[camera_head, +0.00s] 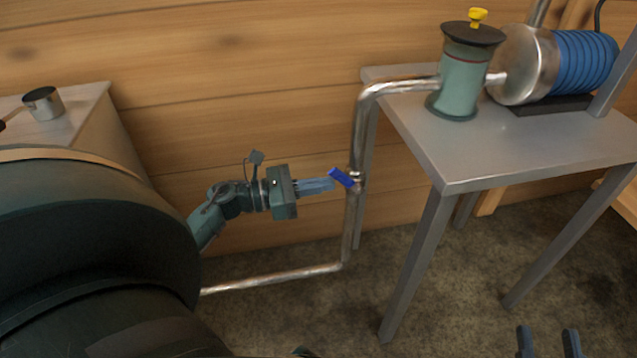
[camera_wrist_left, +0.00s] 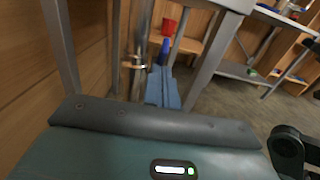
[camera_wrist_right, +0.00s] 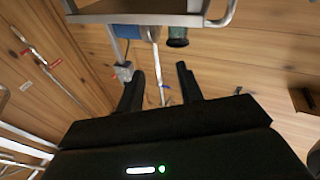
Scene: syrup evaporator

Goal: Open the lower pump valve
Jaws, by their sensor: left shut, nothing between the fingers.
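The valve has a blue handle (camera_head: 341,177) on the vertical metal pipe (camera_head: 352,215), left of the pump table. In the head view the handle slants from upper left down to the pipe. It also shows in the left wrist view, where the blue handle (camera_wrist_left: 165,47) appears just past the fingertips. My left gripper (camera_head: 330,184) is shut and empty, with its fingertips right beside the handle; I cannot tell whether they touch it. My right gripper (camera_head: 548,341) is open and empty at the bottom right, far from the valve; its spread fingers also show in the right wrist view (camera_wrist_right: 160,88).
A grey metal table (camera_head: 490,165) carries a green pump canister (camera_head: 462,80) with a yellow knob (camera_head: 478,17) and a blue motor (camera_head: 585,62). Its legs stand right of the valve. A wooden wall (camera_head: 240,90) is behind. A small metal pot (camera_head: 43,103) sits at far left.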

